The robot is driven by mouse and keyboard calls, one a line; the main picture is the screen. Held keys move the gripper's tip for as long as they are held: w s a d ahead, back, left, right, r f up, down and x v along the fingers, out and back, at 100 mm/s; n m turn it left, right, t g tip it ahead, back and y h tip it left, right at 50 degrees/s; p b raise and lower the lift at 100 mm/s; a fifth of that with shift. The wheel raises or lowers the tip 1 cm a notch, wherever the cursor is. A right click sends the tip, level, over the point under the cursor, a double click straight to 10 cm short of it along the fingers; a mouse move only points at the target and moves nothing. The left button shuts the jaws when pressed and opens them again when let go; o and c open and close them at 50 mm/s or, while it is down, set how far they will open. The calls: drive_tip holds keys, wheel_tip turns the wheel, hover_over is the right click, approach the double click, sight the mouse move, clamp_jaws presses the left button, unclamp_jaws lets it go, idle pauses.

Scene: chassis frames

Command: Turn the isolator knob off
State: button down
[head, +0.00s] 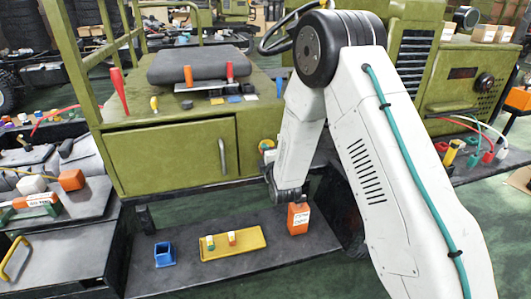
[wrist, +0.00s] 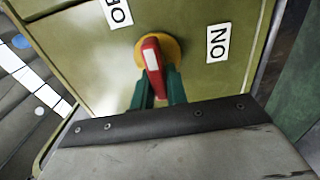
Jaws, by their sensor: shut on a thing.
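The isolator knob (wrist: 152,62) is a red handle with a white stripe on a yellow round plate, set in an olive green panel. In the wrist view the handle stands nearly upright, its top leaning slightly left. A white label reading ON upside down (wrist: 217,43) is to its right. Another white label (wrist: 117,12), cut off by the top edge, is at upper left. My gripper (wrist: 160,76) has its green fingers closed on the handle's lower part from both sides.
An orange box (head: 298,219) stands on the low dark shelf (head: 185,284) below my wrist. A yellow tray (head: 245,250) with small items and a blue open box (head: 164,254) are left of it. The green cabinet (head: 170,155) stands behind the shelf.

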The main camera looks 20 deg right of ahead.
drive_tip(key=c, duration=1.4)
unclamp_jaws()
drive_tip(key=s, duration=0.8)
